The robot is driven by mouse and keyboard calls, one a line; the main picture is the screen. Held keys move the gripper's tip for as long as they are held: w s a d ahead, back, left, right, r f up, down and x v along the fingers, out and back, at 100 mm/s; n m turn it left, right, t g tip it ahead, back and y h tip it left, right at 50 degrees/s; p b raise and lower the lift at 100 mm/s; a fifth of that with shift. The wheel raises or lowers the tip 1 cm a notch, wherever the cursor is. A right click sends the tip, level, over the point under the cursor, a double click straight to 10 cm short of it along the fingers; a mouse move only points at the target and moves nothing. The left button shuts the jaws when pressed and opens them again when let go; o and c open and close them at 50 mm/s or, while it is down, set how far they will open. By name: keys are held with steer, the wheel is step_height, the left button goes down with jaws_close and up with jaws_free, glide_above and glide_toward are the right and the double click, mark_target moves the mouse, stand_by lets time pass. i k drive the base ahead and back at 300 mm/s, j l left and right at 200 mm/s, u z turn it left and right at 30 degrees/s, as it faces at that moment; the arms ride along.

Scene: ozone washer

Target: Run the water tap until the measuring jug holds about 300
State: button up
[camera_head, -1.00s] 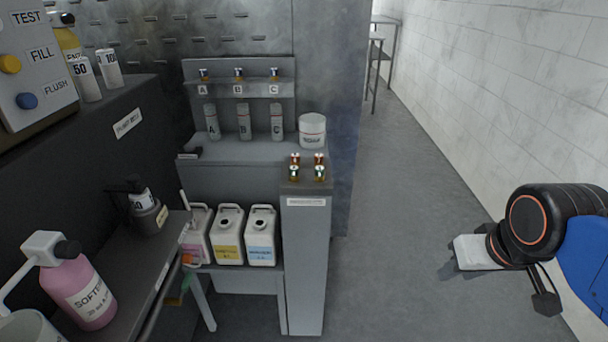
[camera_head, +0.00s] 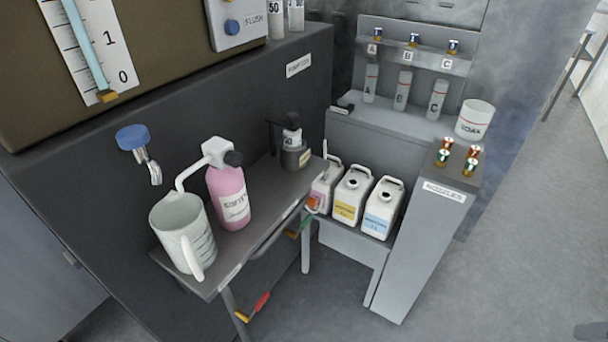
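The measuring jug (camera_head: 184,236) is a pale, see-through jug with dark marks on its side. It stands upright on the left end of a grey shelf (camera_head: 262,190), its handle towards me. The water tap (camera_head: 146,160) sticks out of the dark machine front above and behind the jug, with a blue round knob (camera_head: 132,138) on top. I see no water stream at its spout. The water level in the jug cannot be read. My gripper is not in view.
A pink softener bottle (camera_head: 229,194) with a white pump stands close right of the jug, its spout reaching towards it. Several white canisters (camera_head: 350,194) stand on a lower shelf. A gauge (camera_head: 95,50) is at upper left. Floor (camera_head: 510,170) is open at right.

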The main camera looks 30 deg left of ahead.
mark_target(135, 136)
steer(key=u, duration=2)
